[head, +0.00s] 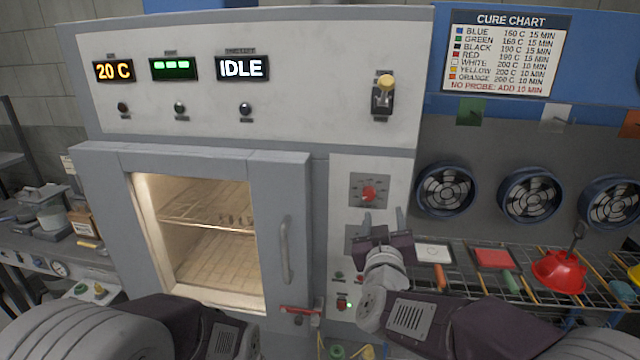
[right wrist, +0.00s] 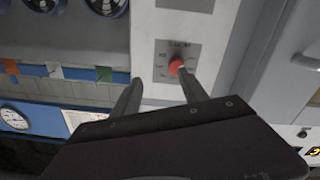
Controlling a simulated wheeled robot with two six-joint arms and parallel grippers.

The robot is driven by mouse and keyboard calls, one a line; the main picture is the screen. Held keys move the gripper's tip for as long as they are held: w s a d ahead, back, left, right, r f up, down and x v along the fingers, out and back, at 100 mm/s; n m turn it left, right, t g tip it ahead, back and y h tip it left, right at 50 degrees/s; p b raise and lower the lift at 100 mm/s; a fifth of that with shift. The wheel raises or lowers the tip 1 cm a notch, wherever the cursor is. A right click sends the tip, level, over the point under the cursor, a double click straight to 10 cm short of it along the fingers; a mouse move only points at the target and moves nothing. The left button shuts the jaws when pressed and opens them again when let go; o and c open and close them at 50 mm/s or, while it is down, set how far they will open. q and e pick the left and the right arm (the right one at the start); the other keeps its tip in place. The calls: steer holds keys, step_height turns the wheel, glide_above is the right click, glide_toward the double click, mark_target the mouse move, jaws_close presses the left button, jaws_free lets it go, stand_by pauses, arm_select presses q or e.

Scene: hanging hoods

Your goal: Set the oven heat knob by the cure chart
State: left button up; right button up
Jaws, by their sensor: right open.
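The oven (head: 250,40) shows 20 C, green dashes and IDLE. A red knob (head: 369,193) sits on a grey dial plate on its right panel; the knob also shows in the right wrist view (right wrist: 176,66), its marks too small to read. The cure chart (head: 505,52) hangs at upper right, listing colours with temperatures and minutes; its last line reads NO PROBE: ADD 10 MIN. My right gripper (head: 384,220) is open and empty, just below the knob and apart from it. It partly covers a second plate (head: 353,240). My left arm shows at lower left, its gripper out of frame.
The oven door (head: 285,248) has a vertical handle and a window onto a lit, racked chamber. A yellow-tipped lever switch (head: 384,92) is above the knob. Right: several round fans (head: 446,190), a wire rack with a red hood (head: 560,271). Left: a cluttered bench (head: 50,262).

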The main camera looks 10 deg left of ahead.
mark_target(369, 196)
steer(key=shift+n+y, duration=0.5)
steer(key=shift+y, duration=0.2)
steer(key=w+a+p, duration=0.1)
steer(key=w, duration=0.1)
steer(key=w+a+p, duration=0.1)
steer(key=w, duration=0.2)
steer(key=w+a+p, duration=0.1)
steer(key=w, duration=0.2)
steer(key=shift+r, duration=0.25)
arm_select(q)
steer(key=r, duration=0.3)
steer(key=shift+d+r, duration=0.25)
steer(key=shift+r, duration=0.15)
arm_select(e)
steer(key=shift+a, duration=0.1)
jaws_close()
arm_select(q)
steer(key=shift+f, duration=0.1)
